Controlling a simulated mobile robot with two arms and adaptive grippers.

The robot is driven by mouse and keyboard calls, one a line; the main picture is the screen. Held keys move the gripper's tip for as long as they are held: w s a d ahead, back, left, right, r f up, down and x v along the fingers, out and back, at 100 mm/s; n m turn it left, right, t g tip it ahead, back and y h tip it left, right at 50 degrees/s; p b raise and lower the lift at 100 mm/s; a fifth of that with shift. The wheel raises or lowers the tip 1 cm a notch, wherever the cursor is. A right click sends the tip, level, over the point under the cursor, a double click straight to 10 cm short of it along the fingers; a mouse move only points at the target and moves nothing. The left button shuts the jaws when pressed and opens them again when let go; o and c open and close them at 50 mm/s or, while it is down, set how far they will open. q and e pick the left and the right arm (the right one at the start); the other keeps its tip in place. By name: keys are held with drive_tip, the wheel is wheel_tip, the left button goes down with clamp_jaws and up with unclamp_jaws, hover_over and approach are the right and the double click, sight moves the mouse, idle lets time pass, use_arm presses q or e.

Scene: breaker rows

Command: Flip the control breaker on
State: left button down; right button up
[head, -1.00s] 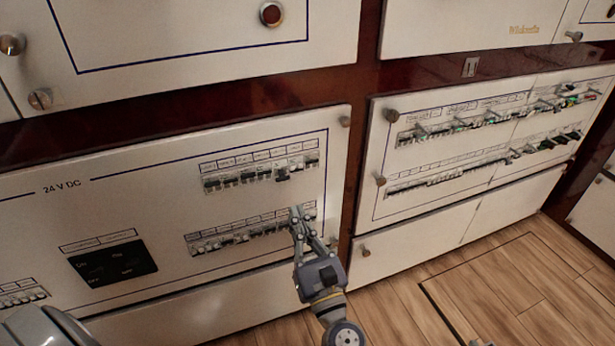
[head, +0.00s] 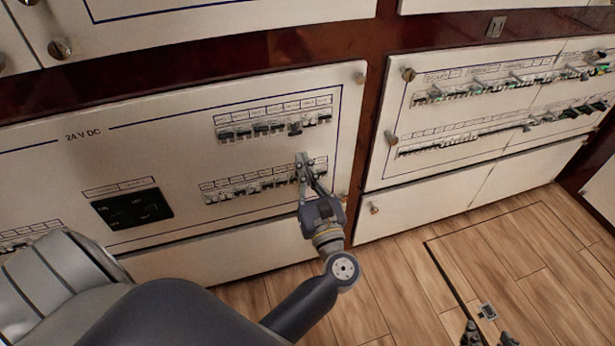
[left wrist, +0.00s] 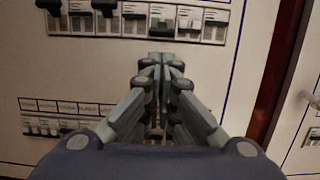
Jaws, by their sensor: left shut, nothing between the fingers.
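The 24 V DC panel (head: 110,160) is white and carries an upper breaker row (head: 272,126) and a lower breaker row (head: 262,183). Their labels are too small to read, so I cannot tell which is the control breaker. My left gripper (head: 304,158) is shut and empty, its tips just below the right part of the upper row and over the right end of the lower row. In the left wrist view, the closed tips (left wrist: 166,62) sit below the upper row (left wrist: 140,22); contact cannot be told. My right gripper (head: 488,335) shows at the bottom edge, fingers apart.
A black switch block (head: 132,208) is on the panel's left. A second panel (head: 395,150) with more breaker rows stands to the right, past a dark wooden post. Round knobs (head: 408,74) stick out from the panels. The wooden floor (head: 540,250) at the right is clear.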

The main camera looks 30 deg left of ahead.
sight(293, 139)
use_arm(q)
drive_tip(key=shift+x, duration=2.4)
